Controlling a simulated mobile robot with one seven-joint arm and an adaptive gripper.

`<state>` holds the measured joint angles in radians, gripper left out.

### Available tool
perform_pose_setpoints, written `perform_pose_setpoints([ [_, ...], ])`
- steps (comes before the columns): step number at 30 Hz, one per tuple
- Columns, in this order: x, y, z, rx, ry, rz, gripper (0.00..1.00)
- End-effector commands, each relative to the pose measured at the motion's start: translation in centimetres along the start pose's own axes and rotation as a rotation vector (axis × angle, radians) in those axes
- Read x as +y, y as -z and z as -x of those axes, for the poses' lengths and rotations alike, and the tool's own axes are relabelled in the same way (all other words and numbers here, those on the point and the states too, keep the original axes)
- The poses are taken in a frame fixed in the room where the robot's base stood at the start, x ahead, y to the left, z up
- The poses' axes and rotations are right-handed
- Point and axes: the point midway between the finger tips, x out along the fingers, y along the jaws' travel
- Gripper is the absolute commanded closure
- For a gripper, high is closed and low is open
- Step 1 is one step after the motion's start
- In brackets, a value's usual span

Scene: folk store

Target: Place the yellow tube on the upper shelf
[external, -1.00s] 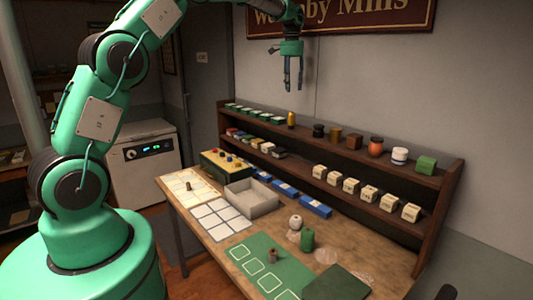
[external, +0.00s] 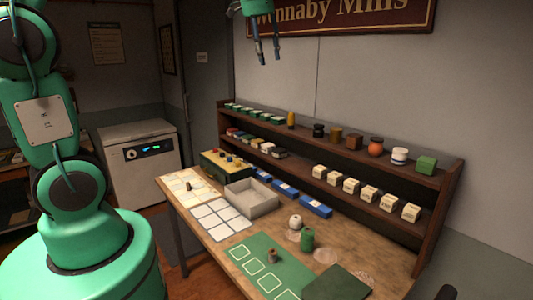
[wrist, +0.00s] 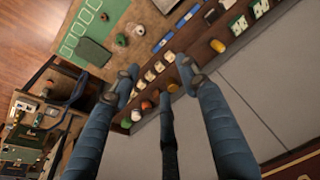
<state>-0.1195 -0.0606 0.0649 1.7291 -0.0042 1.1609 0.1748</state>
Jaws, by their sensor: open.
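The yellow tube (external: 291,120) stands upright on the upper shelf (external: 305,134), between a row of green-and-white items and a dark jar. It also shows in the wrist view (wrist: 217,45), to the right of my fingers. My gripper (external: 269,59) is open and empty, high above the shelf in front of the sign, with nothing touching its fingers.
Small cream boxes (external: 351,186) fill the lower shelf's right half. The table holds a grey tray (external: 262,211) and a green mat (external: 250,247).

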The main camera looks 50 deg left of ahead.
Motion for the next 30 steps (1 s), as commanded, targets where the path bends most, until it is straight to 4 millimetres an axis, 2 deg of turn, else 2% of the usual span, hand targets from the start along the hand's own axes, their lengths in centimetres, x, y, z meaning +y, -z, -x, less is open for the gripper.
perform_pose_setpoints([
  [1, 0.6, -1.5, 0.7, 0.013, 0.001, 0.001, 0.56],
  [7, 2.7, -7.1, 2.0, 0.057, 0.002, 0.011, 0.56],
  [14, 4.8, -13.8, 2.5, 0.108, 0.001, 0.023, 0.56],
  [24, 7.4, -23.8, 1.0, 0.185, -0.007, 0.043, 0.56],
  [30, 8.4, -28.6, -0.7, 0.223, -0.013, 0.053, 0.56],
])
